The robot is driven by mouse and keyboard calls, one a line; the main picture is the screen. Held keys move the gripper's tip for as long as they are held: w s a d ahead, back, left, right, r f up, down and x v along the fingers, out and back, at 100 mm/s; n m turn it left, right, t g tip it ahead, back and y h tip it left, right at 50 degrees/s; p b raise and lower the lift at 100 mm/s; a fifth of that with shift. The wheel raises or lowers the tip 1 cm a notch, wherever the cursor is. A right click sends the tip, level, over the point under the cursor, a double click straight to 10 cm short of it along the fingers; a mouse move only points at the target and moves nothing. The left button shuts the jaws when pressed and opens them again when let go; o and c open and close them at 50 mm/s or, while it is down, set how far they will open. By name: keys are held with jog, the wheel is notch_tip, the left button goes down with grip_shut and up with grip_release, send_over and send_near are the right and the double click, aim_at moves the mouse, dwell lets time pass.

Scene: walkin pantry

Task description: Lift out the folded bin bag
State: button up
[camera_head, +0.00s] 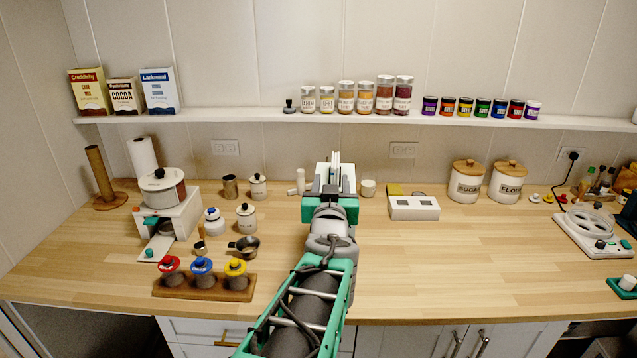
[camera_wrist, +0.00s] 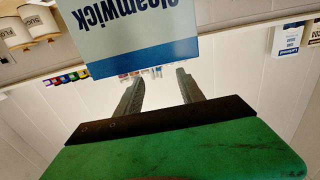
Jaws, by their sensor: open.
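My gripper (camera_head: 335,160) is over the middle of the counter, fingers pointing toward the back wall. In the wrist view its two grey fingers (camera_wrist: 158,78) are apart, with nothing seen between them. A pale box (camera_wrist: 130,30) with a blue edge and upside-down lettering like "Gleamwick" is close to the fingertips in the wrist view. I cannot tell whether the fingers touch it. In the head view pale box-like surfaces (camera_head: 348,180) show around my gripper, partly hidden by it. I cannot make out a folded bin bag in either view.
Canisters and a pot stand to the left, near a rack of coloured knobs (camera_head: 204,287). A shelf (camera_head: 240,117) with jars runs above.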

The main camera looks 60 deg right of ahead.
aim_at(335, 171)
jog(key=p+x, duration=0.1)
jog(key=x, duration=0.1)
jog(key=p+x, duration=0.1)
jog(key=x, duration=0.1)
jog(key=p+x, duration=0.1)
jog(key=x, duration=0.2)
jog(key=shift+s+d+r, duration=0.3)
jog(key=shift+r, duration=0.1)
jog(key=shift+w+d+f, duration=0.1)
jog(key=shift+d, duration=0.2)
jog(key=shift+a, duration=0.1)
jog(key=shift+c, duration=0.5)
grip_shut()
